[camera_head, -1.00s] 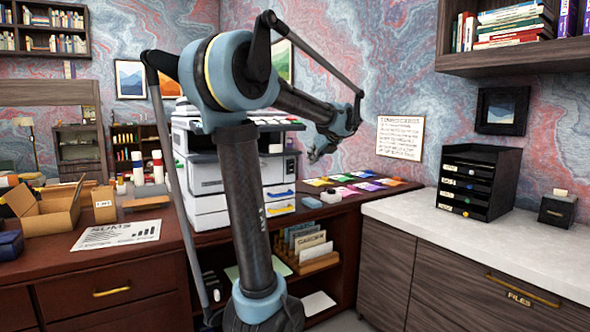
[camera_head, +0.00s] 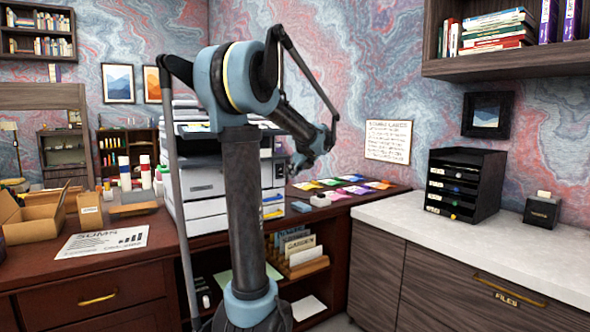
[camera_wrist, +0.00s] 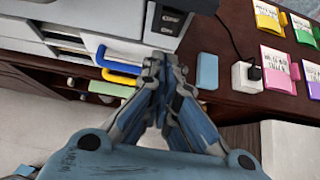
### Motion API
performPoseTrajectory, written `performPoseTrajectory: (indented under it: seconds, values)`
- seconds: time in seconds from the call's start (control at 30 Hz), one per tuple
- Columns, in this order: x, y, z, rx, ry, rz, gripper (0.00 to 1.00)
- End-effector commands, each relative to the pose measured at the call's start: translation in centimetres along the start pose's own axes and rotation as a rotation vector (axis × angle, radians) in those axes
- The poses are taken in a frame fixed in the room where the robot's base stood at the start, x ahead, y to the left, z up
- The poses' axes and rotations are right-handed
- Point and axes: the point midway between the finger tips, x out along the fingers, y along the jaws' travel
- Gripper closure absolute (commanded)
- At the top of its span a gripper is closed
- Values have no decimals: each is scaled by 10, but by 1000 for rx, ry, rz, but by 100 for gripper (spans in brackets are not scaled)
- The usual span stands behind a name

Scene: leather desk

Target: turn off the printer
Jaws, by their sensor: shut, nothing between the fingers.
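The printer (camera_head: 205,185) is a white and grey machine on the brown desk, partly hidden behind my arm in the head view. In the wrist view its body (camera_wrist: 110,18) fills the top left, with a dark panel (camera_wrist: 170,20) on its corner. Blue and yellow handles (camera_wrist: 122,79) show below that panel. My gripper (camera_wrist: 163,62) is shut and empty. In the wrist view its fingertips appear just below the panel and right of the handles; I cannot tell the gap. In the head view my gripper (camera_head: 300,166) is small, right of the printer.
A light blue block (camera_wrist: 207,71) and a white plug adapter (camera_wrist: 245,76) with a black cord lie right of the fingertips. Colourful cards (camera_head: 350,185) lie farther along the desk. A shelf with folders (camera_head: 297,250) is below. A white counter (camera_head: 470,235) stands at right.

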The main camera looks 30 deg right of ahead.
Motion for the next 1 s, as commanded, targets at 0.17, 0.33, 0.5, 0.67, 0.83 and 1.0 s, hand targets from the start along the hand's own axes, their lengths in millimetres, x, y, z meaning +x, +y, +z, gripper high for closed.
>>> performPoseTrajectory:
  seconds: [0.17, 0.33, 0.5, 0.67, 0.83, 1.0]
  values:
    - [25, 0, 10, -2, 0, 1, 100]
    - [38, 0, 22, -1, 0, 0, 100]
    - [43, 0, 28, -1, 0, 0, 100]
    - [44, 0, 28, -1, 0, 0, 100]
    - [43, 0, 28, -1, 0, 0, 100]
    - [47, 0, 36, -1, 0, -1, 100]
